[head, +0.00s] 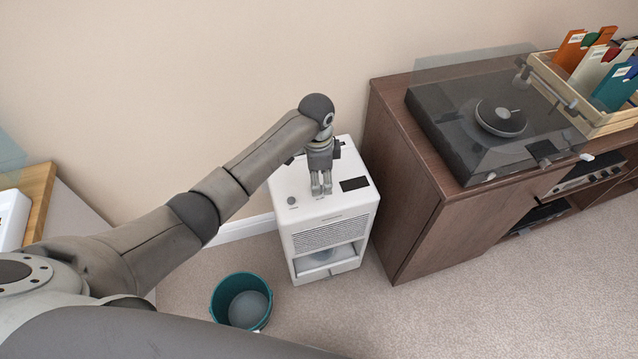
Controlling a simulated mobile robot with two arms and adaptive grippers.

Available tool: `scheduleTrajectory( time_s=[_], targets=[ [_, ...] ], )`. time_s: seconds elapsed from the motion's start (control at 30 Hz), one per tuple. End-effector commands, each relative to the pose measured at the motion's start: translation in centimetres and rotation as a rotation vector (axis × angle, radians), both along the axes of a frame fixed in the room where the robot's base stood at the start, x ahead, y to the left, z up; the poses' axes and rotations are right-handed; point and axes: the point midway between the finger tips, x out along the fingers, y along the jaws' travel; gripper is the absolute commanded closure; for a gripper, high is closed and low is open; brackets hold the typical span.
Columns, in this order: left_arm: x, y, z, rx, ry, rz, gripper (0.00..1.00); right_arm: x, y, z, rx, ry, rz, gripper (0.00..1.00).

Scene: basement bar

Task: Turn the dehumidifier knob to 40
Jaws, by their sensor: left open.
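The white dehumidifier (283,186) stands on the carpet against the wall, left of the wooden cabinet. Its top has a dark panel (354,184) at the right and a small round grey dial or button (292,201) at the left front. My left gripper (321,190) points down over the middle of the top, its fingers close together with a small gap. The fingers and wrist cover that part of the top, so I cannot tell whether they touch a knob. No scale numbers are readable. My right gripper does not show.
A teal bucket (218,299) stands on the carpet left of the dehumidifier. The brown cabinet (405,215) stands close on its right, with a turntable (450,140) and a record crate (562,88) on top. Carpet in front is clear.

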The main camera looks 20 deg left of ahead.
Motion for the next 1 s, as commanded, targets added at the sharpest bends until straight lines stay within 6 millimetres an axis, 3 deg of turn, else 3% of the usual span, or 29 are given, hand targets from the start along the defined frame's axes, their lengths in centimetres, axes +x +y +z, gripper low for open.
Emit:
scheduleTrajectory(
  time_s=[0.17, 0.33, 0.8, 1.0],
  targets=[
    [2.3, 1.4, 2.6, 0.033, 0.015, -0.052, 0.51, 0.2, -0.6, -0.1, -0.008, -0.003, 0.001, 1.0],
    [2.6, 1.7, 2.6, 0.037, 0.023, -0.065, 0.51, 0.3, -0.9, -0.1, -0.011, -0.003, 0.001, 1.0],
    [2.5, 1.6, -5.5, 0.036, 0.022, -0.063, 0.51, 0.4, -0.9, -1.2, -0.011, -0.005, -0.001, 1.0],
    [2.6, 1.6, -7.3, 0.037, 0.019, -0.063, 0.51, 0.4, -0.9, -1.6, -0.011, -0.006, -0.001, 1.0]
  ],
)
